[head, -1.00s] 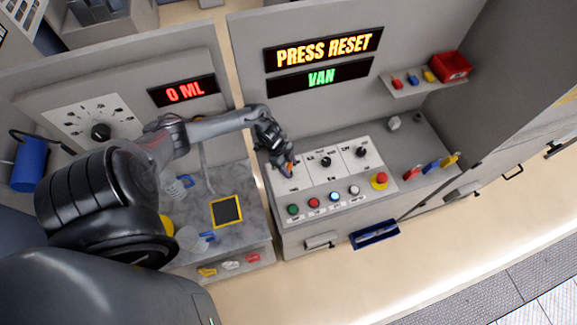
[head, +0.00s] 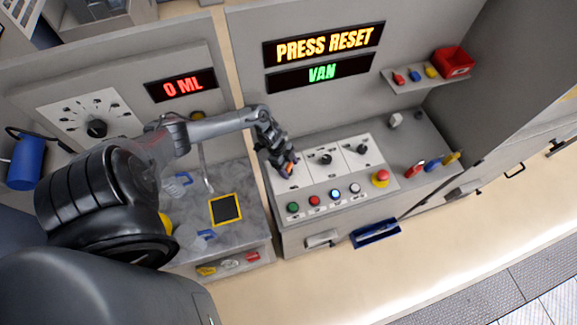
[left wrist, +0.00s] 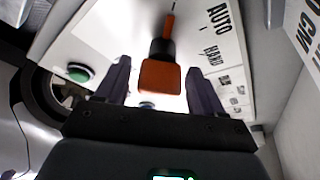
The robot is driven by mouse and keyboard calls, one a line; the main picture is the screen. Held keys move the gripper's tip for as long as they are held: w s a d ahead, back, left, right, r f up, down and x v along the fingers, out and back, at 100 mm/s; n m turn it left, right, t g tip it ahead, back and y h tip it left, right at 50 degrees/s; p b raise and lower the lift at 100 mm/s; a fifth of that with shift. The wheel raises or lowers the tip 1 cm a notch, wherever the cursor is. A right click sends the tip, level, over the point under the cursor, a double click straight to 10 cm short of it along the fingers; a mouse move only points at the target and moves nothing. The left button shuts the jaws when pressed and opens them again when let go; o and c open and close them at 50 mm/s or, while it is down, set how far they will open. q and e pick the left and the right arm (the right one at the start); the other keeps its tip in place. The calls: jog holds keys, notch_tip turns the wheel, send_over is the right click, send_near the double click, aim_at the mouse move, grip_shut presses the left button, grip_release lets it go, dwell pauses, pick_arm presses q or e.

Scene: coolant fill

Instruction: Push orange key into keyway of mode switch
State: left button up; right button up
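The orange key (left wrist: 160,77) is in the left wrist view, between the two fingers of my left gripper (left wrist: 160,88). The fingers are spread, with a visible gap on each side of the key. The key lines up with the black body of the mode switch (left wrist: 163,48); I cannot tell how deep it sits. My right gripper is not in view.
Two black knobs (head: 325,159) are right of the gripper. A row of buttons, with a green one (head: 293,207) at its left, lies in front. A red mushroom button (head: 380,178) is at the right. The upper sign (head: 324,46) reads PRESS RESET.

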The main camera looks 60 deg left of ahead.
aim_at(288, 165)
pick_arm(q)
jog(key=shift+o, duration=0.7)
jog(key=shift+r, duration=0.15)
jog(key=shift+r, duration=0.6)
notch_tip(288, 165, up, 3)
jog(key=shift+f, duration=0.1)
jog(key=w+d+r, duration=0.1)
jog(key=d+r, duration=0.2)
jog(key=d, duration=0.2)
jog(key=w+d+r+b, duration=0.1)
jog(key=w+d+r, duration=0.1)
jog(key=d, duration=0.4)
jog(key=shift+w+r, duration=0.3)
jog(key=shift+r, duration=0.6)
jog(key=shift+c, duration=0.5)
